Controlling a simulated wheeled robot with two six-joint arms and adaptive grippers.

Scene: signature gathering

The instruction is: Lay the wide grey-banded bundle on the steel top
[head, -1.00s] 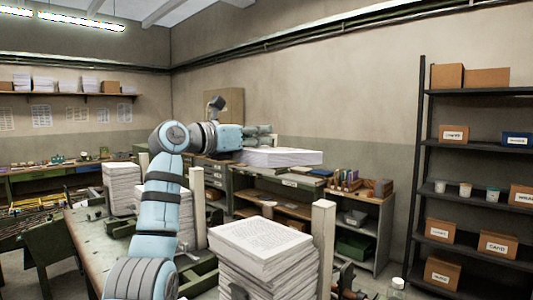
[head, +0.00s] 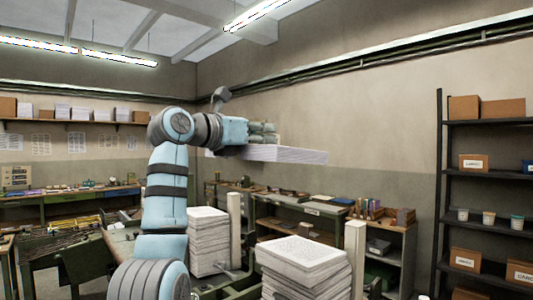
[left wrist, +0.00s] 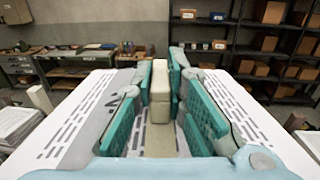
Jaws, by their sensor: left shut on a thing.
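My left gripper (head: 263,133) is shut above a wide white paper bundle (head: 288,154) and holds it in the air, roughly level. In the left wrist view the bundle (left wrist: 75,120) has printed lines on top and a grey area by the fingers. The teal fingers (left wrist: 160,95) are closed around an upright beige block at the bundle's middle. The bundle's underside is hidden. I cannot tell which surface is the steel top. My right gripper is not in view.
Tall paper stacks stand in front (head: 303,262) and at centre left (head: 208,240), with pale posts beside them. A green cabinet (head: 310,211) with open shelves stands behind. A dark rack (head: 442,200) with boxes stands at the right. A bench (head: 118,240) lies left of my arm.

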